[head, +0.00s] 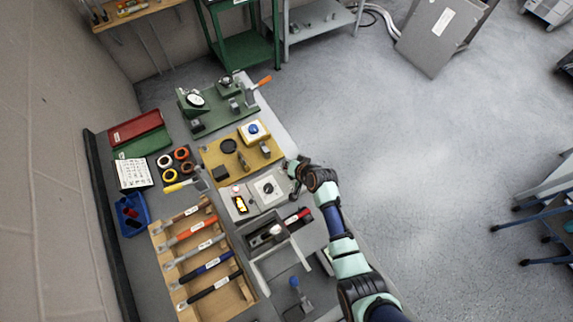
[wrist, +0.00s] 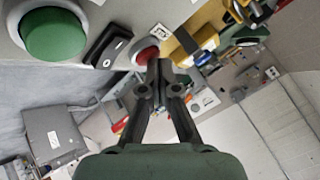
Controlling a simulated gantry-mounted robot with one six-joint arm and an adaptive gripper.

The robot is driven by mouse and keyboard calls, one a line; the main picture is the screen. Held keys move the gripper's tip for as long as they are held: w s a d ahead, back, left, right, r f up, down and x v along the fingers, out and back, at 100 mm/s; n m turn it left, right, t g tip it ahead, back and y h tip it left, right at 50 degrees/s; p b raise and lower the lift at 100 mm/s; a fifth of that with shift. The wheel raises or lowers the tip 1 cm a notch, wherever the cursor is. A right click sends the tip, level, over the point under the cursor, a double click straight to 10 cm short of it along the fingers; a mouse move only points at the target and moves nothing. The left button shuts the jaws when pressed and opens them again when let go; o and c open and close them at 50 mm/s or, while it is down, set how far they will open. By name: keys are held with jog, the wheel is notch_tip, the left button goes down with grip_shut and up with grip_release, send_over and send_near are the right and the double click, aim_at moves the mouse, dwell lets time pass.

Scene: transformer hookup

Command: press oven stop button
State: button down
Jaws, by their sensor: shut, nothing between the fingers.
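A light grey control panel (wrist: 85,12) fills the upper left of the wrist view. It carries a large green button (wrist: 55,33), a black rocker switch (wrist: 108,47) and a red button (wrist: 146,54). My gripper (wrist: 160,66) is shut and empty. Its fingertips overlap the lower right edge of the red button in the picture; I cannot tell whether they touch it. In the head view my gripper (head: 293,168) is at the right edge of the bench, beside a light grey unit (head: 252,197).
A yellow board (head: 215,158) with a blue button box (head: 254,132) lies behind the grey unit. A dark grey holder (head: 268,240) is in front. Open floor (head: 430,170) lies right of the bench.

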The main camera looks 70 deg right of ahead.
jog(key=shift+r+p, duration=0.75)
jog(key=shift+r, duration=0.05)
notch_tip(320, 180, up, 5)
jog(key=p, duration=0.5)
jog(key=shift+r, duration=0.1)
dwell(0.5)
